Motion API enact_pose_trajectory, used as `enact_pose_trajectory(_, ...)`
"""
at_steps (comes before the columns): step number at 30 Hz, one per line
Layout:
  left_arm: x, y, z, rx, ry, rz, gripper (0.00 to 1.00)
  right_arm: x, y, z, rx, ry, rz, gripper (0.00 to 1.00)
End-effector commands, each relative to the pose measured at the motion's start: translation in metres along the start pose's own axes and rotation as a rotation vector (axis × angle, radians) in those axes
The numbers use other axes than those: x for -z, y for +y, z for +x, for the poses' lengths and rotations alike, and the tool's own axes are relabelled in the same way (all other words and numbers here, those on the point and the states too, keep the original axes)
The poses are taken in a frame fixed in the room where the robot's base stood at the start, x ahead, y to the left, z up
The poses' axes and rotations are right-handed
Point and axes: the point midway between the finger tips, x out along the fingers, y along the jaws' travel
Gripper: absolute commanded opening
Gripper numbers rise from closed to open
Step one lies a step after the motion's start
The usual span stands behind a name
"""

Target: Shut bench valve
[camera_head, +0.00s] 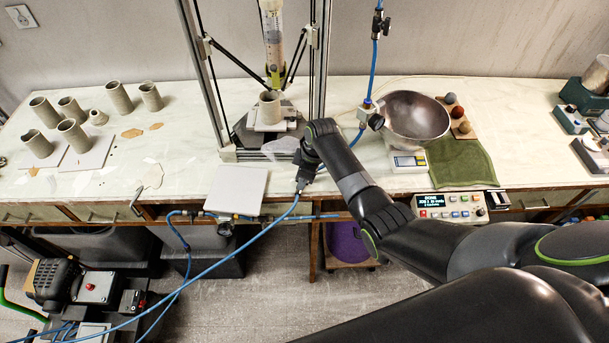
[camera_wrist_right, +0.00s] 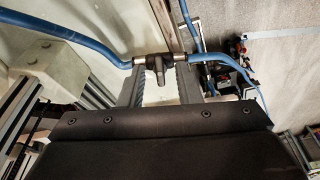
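The bench valve (camera_wrist_right: 153,63) shows in the right wrist view as a dark tee-shaped body with metal ends, set in a blue hose (camera_wrist_right: 100,48). Its dark stub points towards my gripper; whether its handle lies along or across the hose is unclear. My right gripper (camera_wrist_right: 160,88) is open. Its two grey fingers reach to either side of the stub, with pale gaps between, so it looks not clamped. In the head view my right gripper (camera_head: 304,178) is at the bench's front edge, largely covering the valve. My left gripper is not in view.
A white tile (camera_head: 237,190) lies left of my right gripper. The printer frame (camera_head: 197,75) stands behind it. A metal bowl (camera_head: 415,117), a small scale (camera_head: 408,162) and a control box (camera_head: 450,208) are to the right. Blue hose (camera_head: 232,247) crosses the space before the bench.

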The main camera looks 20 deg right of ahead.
Motion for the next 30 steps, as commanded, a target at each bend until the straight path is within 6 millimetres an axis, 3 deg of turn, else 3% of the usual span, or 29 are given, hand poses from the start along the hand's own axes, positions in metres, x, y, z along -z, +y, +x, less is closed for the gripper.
enact_pose_trajectory(5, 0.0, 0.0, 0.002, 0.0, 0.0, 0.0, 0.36, 0.001, 0.001, -0.005, -0.002, 0.002, 0.0, 0.3)
enact_pose_trajectory(11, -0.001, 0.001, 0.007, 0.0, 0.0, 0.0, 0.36, 0.0, 0.001, -0.026, -0.004, 0.003, -0.002, 0.3)
enact_pose_trajectory(20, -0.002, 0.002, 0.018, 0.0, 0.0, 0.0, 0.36, 0.0, 0.002, -0.08, -0.005, 0.002, -0.001, 0.3)
enact_pose_trajectory(30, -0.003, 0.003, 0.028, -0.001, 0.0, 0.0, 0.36, 0.0, 0.001, -0.152, -0.004, 0.001, -0.001, 0.3)
